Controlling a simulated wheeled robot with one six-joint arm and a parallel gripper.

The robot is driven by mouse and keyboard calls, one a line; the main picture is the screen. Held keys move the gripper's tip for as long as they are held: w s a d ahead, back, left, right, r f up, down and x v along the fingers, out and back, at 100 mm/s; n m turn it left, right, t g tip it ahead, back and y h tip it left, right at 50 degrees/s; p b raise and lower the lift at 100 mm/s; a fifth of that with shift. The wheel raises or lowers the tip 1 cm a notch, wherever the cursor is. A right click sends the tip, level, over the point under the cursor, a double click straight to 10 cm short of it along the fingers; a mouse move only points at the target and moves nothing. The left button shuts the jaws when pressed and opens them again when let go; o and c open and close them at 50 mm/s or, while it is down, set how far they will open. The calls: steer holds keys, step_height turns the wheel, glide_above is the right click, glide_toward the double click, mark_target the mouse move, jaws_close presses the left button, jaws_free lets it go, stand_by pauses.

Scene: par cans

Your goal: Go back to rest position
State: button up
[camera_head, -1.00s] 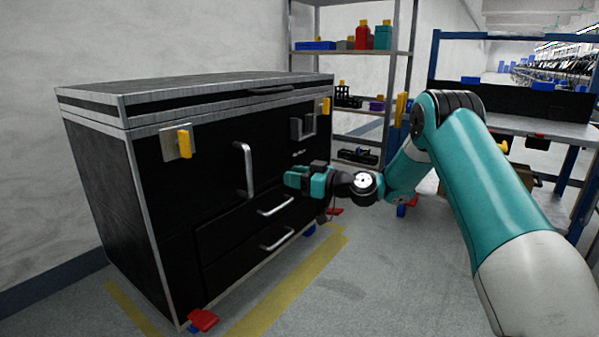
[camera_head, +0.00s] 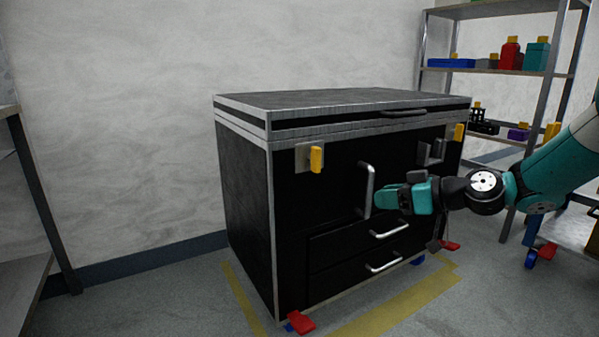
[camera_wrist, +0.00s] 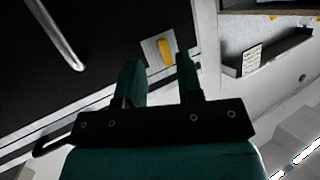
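My gripper (camera_head: 385,198) is held out in front of the black cabinet (camera_head: 250,205), beside its vertical door handle (camera_head: 367,190) in the head view. Whether it touches the cabinet I cannot tell. In the wrist view my gripper (camera_wrist: 162,72) shows two teal fingers apart with nothing between them. Beyond the fingers is a yellow latch (camera_wrist: 165,50) on a pale plate. My arm comes in from the right edge, stretched toward the cabinet.
The cabinet has two drawers with handles (camera_head: 383,262), a shut lid (camera_head: 330,98) and red caster pedals (camera_head: 301,322). A shelf rack (camera_head: 500,72) with bottles and boxes stands behind right. Another rack (camera_head: 35,190) is at the left edge. Floor in front is clear.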

steer(key=s+a+r+g+h+p, duration=0.2)
steer(key=s+a+r+g, duration=0.35)
steer(key=s, duration=0.55)
steer(key=s+r+m+g+h+p, duration=0.1)
steer(key=s+r+h+p, duration=0.15)
steer(key=s, duration=0.95)
steer(key=s+r+m+g+h+p, duration=0.1)
steer(key=s+g+h+p, duration=0.15)
steer(key=s, duration=0.85)
step_height(320, 180, up, 38)
steer(key=s+p, duration=0.1)
steer(key=p, duration=3.7)
steer(key=shift+m+t+h, duration=0.3)
steer(key=shift+h, duration=0.1)
